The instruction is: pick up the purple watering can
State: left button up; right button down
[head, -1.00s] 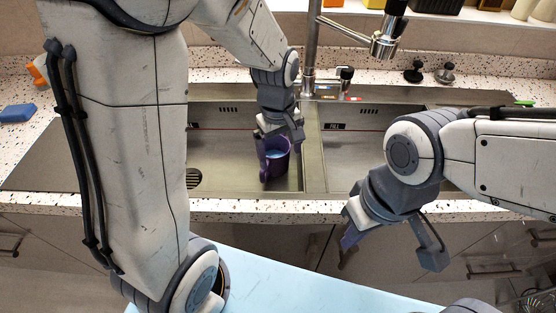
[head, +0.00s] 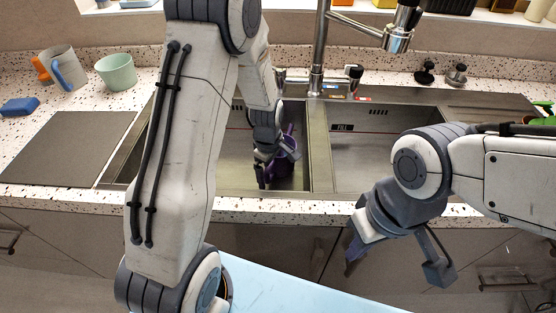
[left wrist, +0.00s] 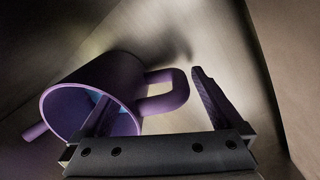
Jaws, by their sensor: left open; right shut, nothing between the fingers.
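The purple watering can (head: 282,170) is in the left basin of the sink, partly hidden behind my left gripper in the head view. My left gripper (head: 270,168) is open at the can. In the wrist view the handle appears between the fingers of the left gripper (left wrist: 150,90), one finger overlapping the can's opening and the other right of the handle. My right gripper (head: 352,258) is shut and empty, in front of the counter.
The steel faucet (head: 317,60) rises behind the sink divider (head: 319,160). The right basin (head: 375,150) looks empty.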

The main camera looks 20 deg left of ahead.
pick_arm(q)
jog(key=shift+f, duration=0.55)
grip_shut()
jog(key=shift+r, duration=0.15)
jog(key=shift+r+p, duration=0.3)
jog(key=shift+r, duration=4.55)
jog(key=shift+r, duration=0.1)
